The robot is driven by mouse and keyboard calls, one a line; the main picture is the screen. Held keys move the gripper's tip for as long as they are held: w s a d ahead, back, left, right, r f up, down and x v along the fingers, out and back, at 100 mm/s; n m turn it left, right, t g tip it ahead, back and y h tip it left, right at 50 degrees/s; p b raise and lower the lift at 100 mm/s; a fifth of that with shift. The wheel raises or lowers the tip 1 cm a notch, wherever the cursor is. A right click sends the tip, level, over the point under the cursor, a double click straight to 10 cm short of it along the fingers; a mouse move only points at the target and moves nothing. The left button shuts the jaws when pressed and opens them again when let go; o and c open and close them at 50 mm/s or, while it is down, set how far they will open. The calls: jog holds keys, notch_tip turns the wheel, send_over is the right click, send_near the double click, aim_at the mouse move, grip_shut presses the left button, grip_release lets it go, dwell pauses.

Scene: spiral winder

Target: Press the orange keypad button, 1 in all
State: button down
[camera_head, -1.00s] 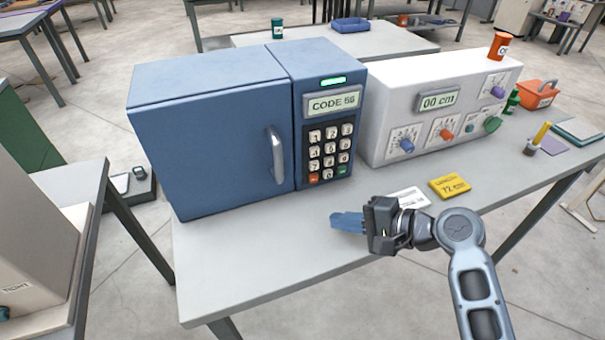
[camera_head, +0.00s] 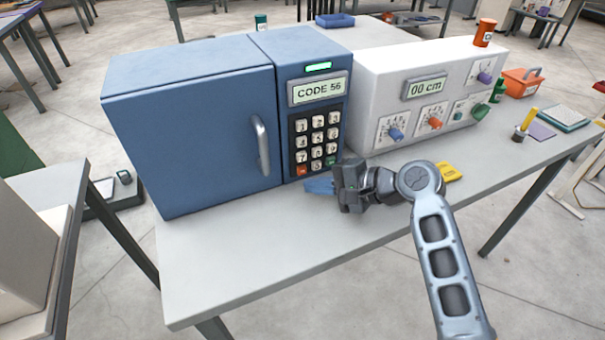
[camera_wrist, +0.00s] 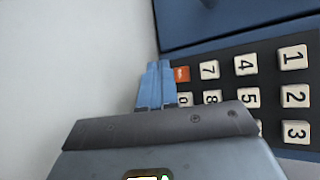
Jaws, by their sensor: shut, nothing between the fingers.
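The orange keypad button (camera_head: 302,169) is the bottom-left key of the black keypad (camera_head: 317,124) on the blue cabinet's front. In the wrist view the orange button (camera_wrist: 182,74) shows just right of my fingertips, partly covered by them. My gripper (camera_head: 307,186) has its blue fingers shut, with nothing between them. In the head view the fingertips are just below the keypad's bottom row. In the wrist view my gripper (camera_wrist: 160,65) points toward the orange button. I cannot tell whether the tips touch it. The display (camera_head: 318,91) reads CODE 56 under a lit green bar.
The cabinet's door has a grey handle (camera_head: 261,145) left of the keypad. A white device (camera_head: 375,90) with coloured knobs stands to the right. A yellow card (camera_head: 450,172) lies on the table (camera_head: 235,270) behind my wrist. The table's front left is clear.

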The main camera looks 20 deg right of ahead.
jog(key=shift+w, duration=0.6)
jog(key=shift+w, duration=0.15)
dwell(1.6)
jog(key=shift+w, duration=0.3)
jog(key=shift+w, duration=0.4)
dwell(0.6)
jog(key=shift+s+p, duration=0.1)
jog(key=shift+p, duration=0.2)
jog(key=shift+s+p, duration=0.5)
jog(key=shift+s, duration=0.25)
